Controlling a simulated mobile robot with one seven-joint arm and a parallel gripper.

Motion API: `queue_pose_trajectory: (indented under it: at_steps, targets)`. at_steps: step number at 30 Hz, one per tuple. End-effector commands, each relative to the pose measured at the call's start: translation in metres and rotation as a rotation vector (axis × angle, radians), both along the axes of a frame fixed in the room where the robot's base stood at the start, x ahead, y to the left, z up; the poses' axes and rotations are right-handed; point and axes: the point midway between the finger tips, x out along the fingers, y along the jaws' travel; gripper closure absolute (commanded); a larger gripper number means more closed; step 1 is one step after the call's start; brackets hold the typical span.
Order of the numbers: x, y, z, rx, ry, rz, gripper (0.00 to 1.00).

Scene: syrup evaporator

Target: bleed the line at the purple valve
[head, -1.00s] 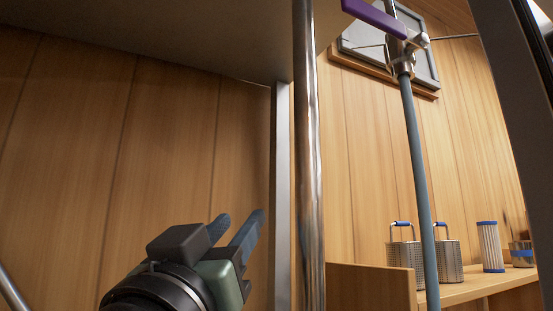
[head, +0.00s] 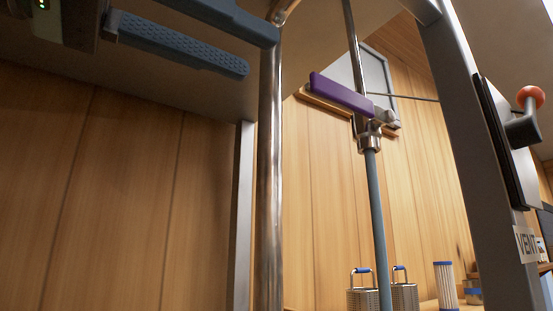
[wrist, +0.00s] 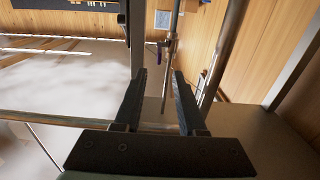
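The purple valve handle (head: 340,95) is a flat lever on a metal fitting (head: 370,135) of a vertical pipe. It sticks out to the left, crosswise to the pipe, with a grey hose (head: 376,220) below the fitting. In the wrist view the valve fitting (wrist: 171,44) shows small, beyond the fingertips. My gripper (head: 263,54) is at the upper left of the head view, left of the handle and apart from it. In the wrist view my gripper (wrist: 160,73) has its two dark fingers spread with nothing between them.
A shiny vertical pipe (head: 270,180) stands between my gripper and the valve in the head view. At right, a grey post (head: 480,160) carries an orange-knobbed lever (head: 530,97) and a VENT label (head: 526,244). Mesh baskets (head: 363,299) and a filter (head: 445,285) stand low behind.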

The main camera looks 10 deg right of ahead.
Motion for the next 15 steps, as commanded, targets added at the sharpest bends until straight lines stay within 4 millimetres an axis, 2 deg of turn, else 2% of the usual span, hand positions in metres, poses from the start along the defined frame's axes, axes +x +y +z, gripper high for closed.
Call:
queue_pose_trajectory:
  at_steps: [9, 15]
  targets:
    - [0.023, -0.064, 0.004, 0.0, 0.001, -0.003, 0.6]
    - [0.034, -0.093, 0.003, 0.0, 0.001, 0.0, 0.6]
